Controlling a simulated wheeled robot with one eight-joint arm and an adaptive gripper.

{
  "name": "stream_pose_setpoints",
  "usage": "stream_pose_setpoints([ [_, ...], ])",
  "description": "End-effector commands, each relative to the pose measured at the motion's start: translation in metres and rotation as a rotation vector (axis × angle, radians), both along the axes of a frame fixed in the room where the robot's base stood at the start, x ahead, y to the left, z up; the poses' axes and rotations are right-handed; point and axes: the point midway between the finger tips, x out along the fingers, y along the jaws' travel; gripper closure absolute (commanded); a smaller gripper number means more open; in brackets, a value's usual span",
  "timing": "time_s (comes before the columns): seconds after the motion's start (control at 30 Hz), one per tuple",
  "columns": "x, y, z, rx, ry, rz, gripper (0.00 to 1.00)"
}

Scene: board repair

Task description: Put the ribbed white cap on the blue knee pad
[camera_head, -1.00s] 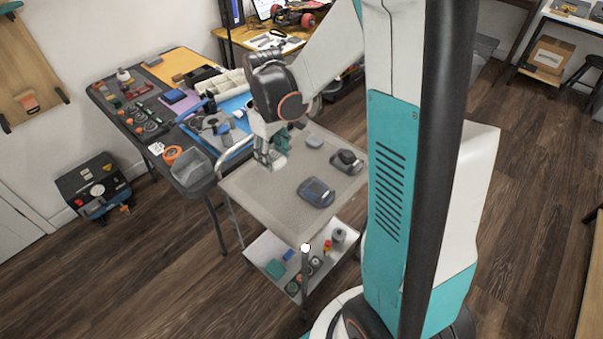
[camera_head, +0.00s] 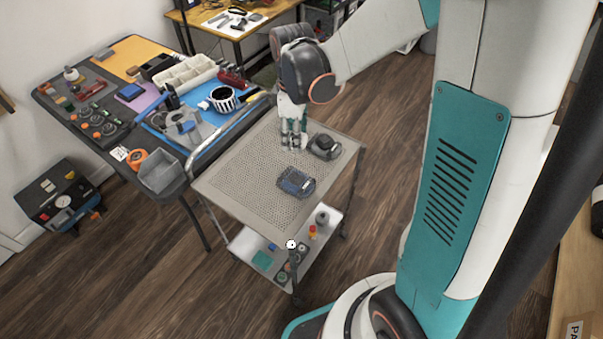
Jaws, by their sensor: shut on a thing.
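The blue knee pad (camera_head: 296,182) lies flat on the upper tray of the cart, near its front right. My gripper (camera_head: 294,143) points down over the tray, behind the knee pad and apart from it. It is shut on a small white object (camera_head: 302,143), which looks like the ribbed white cap. The fingers partly hide it, and its ribs are too small to make out. I cannot tell whether it touches the tray.
A dark rounded item (camera_head: 323,146) sits on the tray just right of my gripper. The cart's tray (camera_head: 240,190) is clear at left. The table (camera_head: 60,85) at left holds tools, bins and a black-and-white striped ring (camera_head: 223,98).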

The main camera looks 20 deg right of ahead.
Motion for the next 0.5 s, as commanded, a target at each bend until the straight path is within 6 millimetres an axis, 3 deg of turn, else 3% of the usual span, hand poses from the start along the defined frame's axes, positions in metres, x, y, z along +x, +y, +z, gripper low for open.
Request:
stream_pose_setpoints([
  [0.03, 0.001, 0.000, -0.018, 0.000, 0.000, -0.001, 0.70],
  [0.3, 0.000, 0.000, -0.084, 0.000, 0.000, -0.002, 0.70],
  [0.5, 0.000, 0.000, -0.116, 0.000, 0.000, -0.003, 0.70],
])
